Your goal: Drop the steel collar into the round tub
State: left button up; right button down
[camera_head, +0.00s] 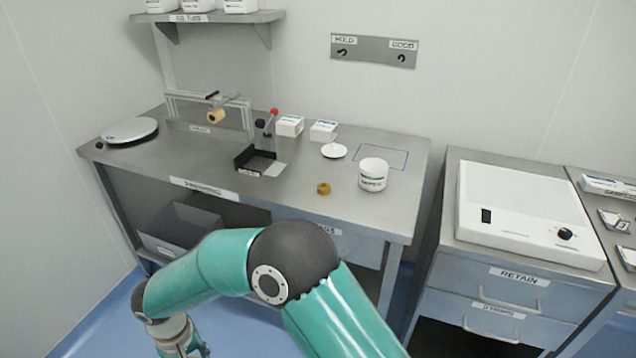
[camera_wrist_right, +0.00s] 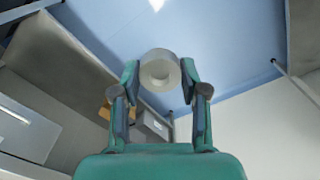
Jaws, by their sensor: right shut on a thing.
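The steel collar (camera_wrist_right: 160,70) is a short grey cylinder with a paler round face. It is held between the two fingertips of my right gripper (camera_wrist_right: 160,82) in the right wrist view. In the head view my right gripper (camera_head: 184,345) hangs low at the bottom left, in front of the bench; its tips and the collar are not clear there. The round tub (camera_head: 372,178) is white, open-topped and labelled, upright on the right part of the bench, well away from the gripper. My left gripper is not in view.
On the steel bench (camera_head: 240,180) lie a brass collar (camera_head: 323,188), left of the tub, and a white lid (camera_head: 334,151) behind. White boxes (camera_head: 290,125), a black tray (camera_head: 256,160) and a lever fixture stand farther left. A grey bin (camera_head: 180,228) sits underneath.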

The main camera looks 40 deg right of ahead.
aim_at(378, 184)
jog(key=z, duration=0.75)
